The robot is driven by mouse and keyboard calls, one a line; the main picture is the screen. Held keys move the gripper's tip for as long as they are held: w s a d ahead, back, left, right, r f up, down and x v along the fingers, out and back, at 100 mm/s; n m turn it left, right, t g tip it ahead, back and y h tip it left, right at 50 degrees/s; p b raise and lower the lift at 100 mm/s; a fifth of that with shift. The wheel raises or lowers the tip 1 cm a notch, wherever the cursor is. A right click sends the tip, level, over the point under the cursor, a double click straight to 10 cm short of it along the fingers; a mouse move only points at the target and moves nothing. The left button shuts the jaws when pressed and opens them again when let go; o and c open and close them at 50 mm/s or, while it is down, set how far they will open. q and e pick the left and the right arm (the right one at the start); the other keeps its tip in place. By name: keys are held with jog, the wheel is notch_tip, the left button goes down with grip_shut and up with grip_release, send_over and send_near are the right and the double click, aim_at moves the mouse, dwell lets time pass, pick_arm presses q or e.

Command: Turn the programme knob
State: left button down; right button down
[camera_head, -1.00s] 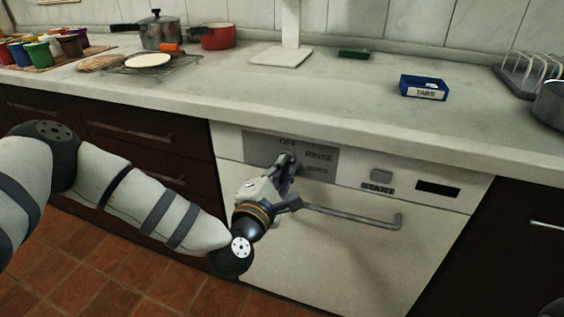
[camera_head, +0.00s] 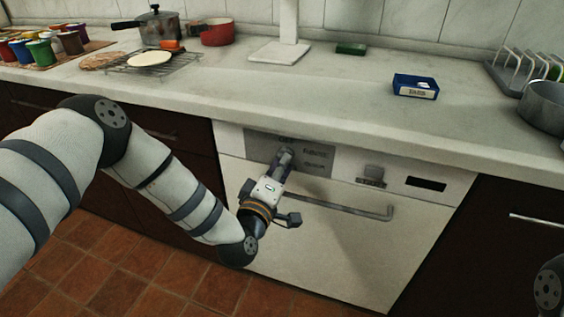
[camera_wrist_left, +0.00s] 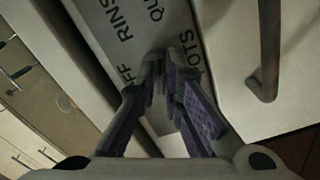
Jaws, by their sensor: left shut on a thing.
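The programme knob (camera_head: 287,152) is on the grey label panel (camera_head: 320,160) at the upper left of the dishwasher front (camera_head: 330,245). It is mostly hidden by my left gripper (camera_head: 285,158), whose fingers are shut on it. In the left wrist view my left gripper's fingers (camera_wrist_left: 163,82) close around the knob (camera_wrist_left: 156,58), in front of the panel (camera_wrist_left: 130,22). Parts of the words OFF, RINSE, QUICK and POTS show around them. The knob's pointing direction cannot be made out. My right gripper is not in view.
The dishwasher's bar handle (camera_head: 350,211) runs just below and right of my left gripper. A start button (camera_head: 373,171) and dark display (camera_head: 426,184) are further right. The worktop (camera_head: 330,95) above holds a blue tabs box (camera_head: 415,86) and pots.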

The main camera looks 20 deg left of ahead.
pick_arm(q)
jog(key=shift+m, duration=0.6)
jog(key=shift+a, duration=0.1)
jog(key=c, duration=1.7)
grip_release()
jog(key=s, duration=1.2)
jog(key=shift+a, duration=0.2)
